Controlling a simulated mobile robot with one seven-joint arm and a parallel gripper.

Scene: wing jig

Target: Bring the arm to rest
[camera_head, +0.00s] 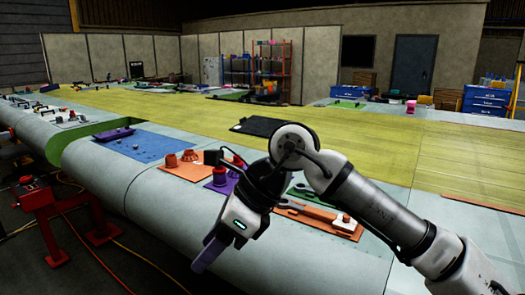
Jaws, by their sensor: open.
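My arm (375,207) reaches in from the lower right in the head view and bends at a round joint above the front edge of the wing. My gripper (206,254) hangs below that joint, pointing down and to the left, in front of the wing's curved edge. It looks open and empty, with nothing seen between its fingers. The wing (140,190) lies below and behind it, with a wide yellow-green upper surface (370,135).
A blue mat (150,148) and an orange mat (190,172) with red parts lie near the front edge. An orange tray (320,219) lies right of my gripper, partly hidden by my arm. A red stand (62,205) is at left. A black panel (258,126) lies on the wing.

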